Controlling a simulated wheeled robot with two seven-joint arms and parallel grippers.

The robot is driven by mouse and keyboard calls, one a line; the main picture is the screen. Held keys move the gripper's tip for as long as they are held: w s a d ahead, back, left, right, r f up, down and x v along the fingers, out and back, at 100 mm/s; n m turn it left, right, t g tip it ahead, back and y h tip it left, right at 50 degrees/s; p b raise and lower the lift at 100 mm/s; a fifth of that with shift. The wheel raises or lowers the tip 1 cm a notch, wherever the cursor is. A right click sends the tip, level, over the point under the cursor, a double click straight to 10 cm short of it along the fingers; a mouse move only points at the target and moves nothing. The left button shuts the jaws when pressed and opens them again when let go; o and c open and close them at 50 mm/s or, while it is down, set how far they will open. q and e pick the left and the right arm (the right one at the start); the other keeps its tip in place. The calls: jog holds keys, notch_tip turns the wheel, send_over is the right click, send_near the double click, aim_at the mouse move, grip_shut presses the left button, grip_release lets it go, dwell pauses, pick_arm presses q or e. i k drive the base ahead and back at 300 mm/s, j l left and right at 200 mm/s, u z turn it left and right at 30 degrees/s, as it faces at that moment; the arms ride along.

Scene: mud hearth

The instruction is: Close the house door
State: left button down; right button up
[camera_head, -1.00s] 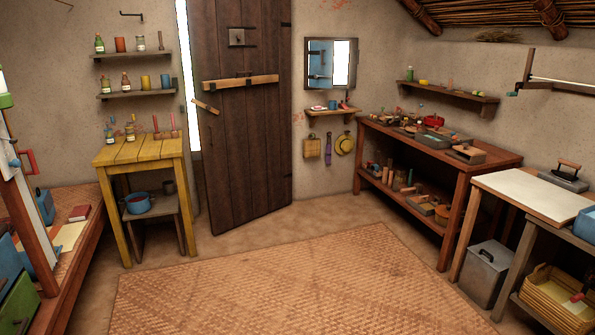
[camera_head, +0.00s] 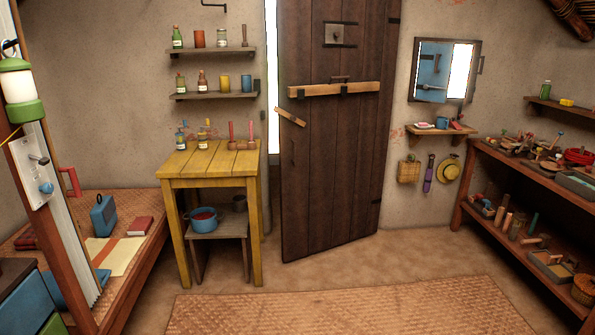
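The house door (camera_head: 335,180) is a tall dark plank door in the far wall. It stands ajar, swung into the room. A bright strip of outside light (camera_head: 271,80) shows along its left edge, between door and wall. Hinge straps show at its right edge. A light wooden bar (camera_head: 333,89) lies across the door in dark brackets, and a small wooden piece (camera_head: 290,117) sticks out at a slant at its left edge. A metal latch plate (camera_head: 340,34) is higher up. Neither of my grippers is in view.
A yellow table (camera_head: 210,160) with bottles stands left of the door, close to its free edge. A woven mat (camera_head: 345,308) covers the floor in front. A workbench (camera_head: 530,175) stands at right. Bare floor (camera_head: 400,255) lies before the door.

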aim_at(332, 169)
jog(key=i, duration=1.4)
jog(key=i+j+z, duration=0.15)
jog(key=i, duration=0.55)
jog(key=i+j+z, duration=0.15)
jog(key=i, duration=0.6)
jog(key=i+j+z, duration=0.15)
jog(key=i+z, duration=0.15)
jog(key=i+j+z, duration=0.25)
jog(key=i, duration=0.25)
